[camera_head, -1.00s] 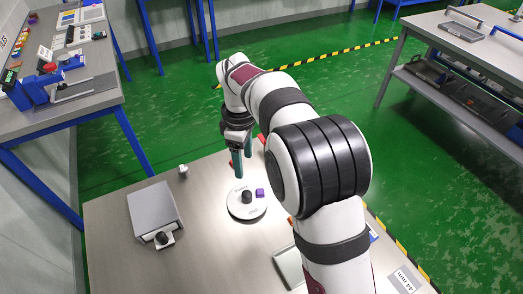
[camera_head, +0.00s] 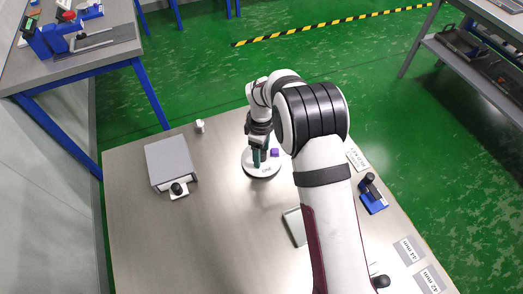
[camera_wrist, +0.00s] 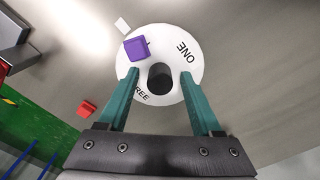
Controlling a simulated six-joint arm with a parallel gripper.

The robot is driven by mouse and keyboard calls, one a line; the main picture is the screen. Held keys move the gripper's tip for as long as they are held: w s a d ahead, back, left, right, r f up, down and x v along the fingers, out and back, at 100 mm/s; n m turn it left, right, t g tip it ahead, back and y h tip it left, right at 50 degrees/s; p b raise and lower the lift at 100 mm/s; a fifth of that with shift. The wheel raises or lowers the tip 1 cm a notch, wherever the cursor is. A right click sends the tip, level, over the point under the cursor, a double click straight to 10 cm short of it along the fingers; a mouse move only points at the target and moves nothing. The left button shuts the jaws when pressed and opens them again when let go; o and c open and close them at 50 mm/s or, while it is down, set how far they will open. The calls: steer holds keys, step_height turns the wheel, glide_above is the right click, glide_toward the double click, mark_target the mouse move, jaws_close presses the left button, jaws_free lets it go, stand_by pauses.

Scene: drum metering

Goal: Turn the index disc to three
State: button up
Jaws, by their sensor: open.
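The white round index disc (camera_head: 254,170) lies on the table beneath my gripper (camera_head: 259,158). In the wrist view the disc (camera_wrist: 190,62) carries black lettering: "ONE" at the upper right and letters ending in "REE" at the lower left, partly covered by a finger. A dark round knob (camera_wrist: 160,76) stands at its centre. My gripper (camera_wrist: 159,74) is open, with one green finger on each side of the knob and a gap visible at both sides. A purple block (camera_wrist: 137,48) sits on the disc near its edge, beside the knob; it also shows in the head view (camera_head: 275,152).
A grey box (camera_head: 170,161) with a black knob in front (camera_head: 178,188) stands to the left. A small pale block (camera_head: 200,126) lies at the back edge. A blue device (camera_head: 372,194) and label plates (camera_head: 408,249) are at the right. A red block (camera_wrist: 87,108) shows in the wrist view.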

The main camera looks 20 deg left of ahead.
jaws_close()
steer(key=shift+m, duration=0.5)
steer(key=shift+r+m, duration=0.1)
steer(key=shift+m, duration=8.5)
jaws_free()
